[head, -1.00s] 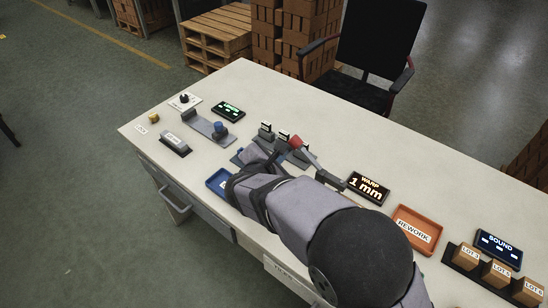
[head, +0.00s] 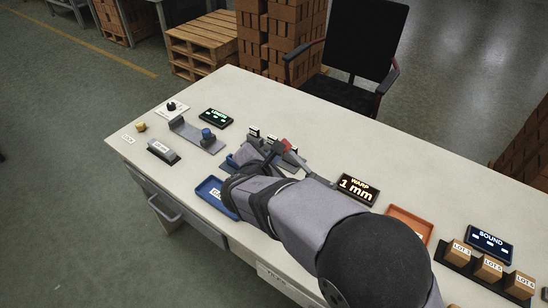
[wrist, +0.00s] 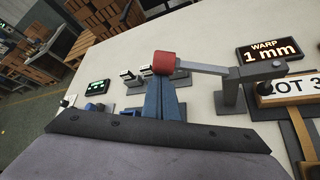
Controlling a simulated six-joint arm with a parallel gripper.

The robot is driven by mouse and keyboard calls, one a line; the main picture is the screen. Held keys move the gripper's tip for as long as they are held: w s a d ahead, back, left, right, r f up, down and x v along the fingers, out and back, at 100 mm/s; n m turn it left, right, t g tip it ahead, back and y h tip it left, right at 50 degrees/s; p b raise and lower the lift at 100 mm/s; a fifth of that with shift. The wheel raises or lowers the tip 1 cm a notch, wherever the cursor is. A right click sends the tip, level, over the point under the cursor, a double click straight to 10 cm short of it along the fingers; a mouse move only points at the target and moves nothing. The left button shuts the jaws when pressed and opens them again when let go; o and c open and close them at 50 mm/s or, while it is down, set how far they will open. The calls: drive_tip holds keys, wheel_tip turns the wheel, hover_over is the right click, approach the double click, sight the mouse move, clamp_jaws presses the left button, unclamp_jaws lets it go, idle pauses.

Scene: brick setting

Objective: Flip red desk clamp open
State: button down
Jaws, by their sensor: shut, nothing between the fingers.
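The red desk clamp shows in the wrist view as a grey lever with a red grip (wrist: 164,63) at its left end. The lever runs right to a grey upright (wrist: 234,88) and lies roughly level. In the head view the red grip (head: 287,145) appears just beyond my wrist. My gripper (wrist: 165,90) has blue fingers closed together with nothing between them. Its tips are right at the underside of the red grip in the wrist view; whether they touch it I cannot tell. My arm hides part of the clamp area in the head view.
A "WARP 1 mm" display (head: 357,189) stands right of the clamp, an orange tray (head: 409,226) beyond it. A blue tray (head: 214,192) lies near my wrist. A block labelled "LOT 3" (wrist: 290,88) is close right in the wrist view. Bare table lies behind the clamp.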

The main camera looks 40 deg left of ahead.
sight(287, 151)
drive_tip(key=d+r+m+t+y+b, duration=0.1)
drive_tip(key=d+r+m+y+b, duration=0.2)
drive_tip(key=b, duration=1.8)
drive_tip(key=shift+d+r+m+t+y, duration=0.2)
drive_tip(key=shift+d+m+t+y, duration=0.15)
drive_tip(key=shift+m, duration=0.15)
drive_tip(key=d+m+b, duration=0.1)
drive_tip(key=b, duration=0.4)
drive_tip(key=d+r+m+t+y+b, duration=0.1)
drive_tip(key=d+b, duration=0.1)
drive_tip(key=b, duration=0.4)
drive_tip(key=d+r+m+t+y+b, duration=0.1)
drive_tip(key=m+b, duration=0.1)
drive_tip(key=b, duration=0.3)
drive_tip(key=shift+d+r+b, duration=0.2)
drive_tip(key=shift+b, duration=0.2)
drive_tip(key=shift+d+r, duration=0.1)
drive_tip(key=shift+r, duration=0.05)
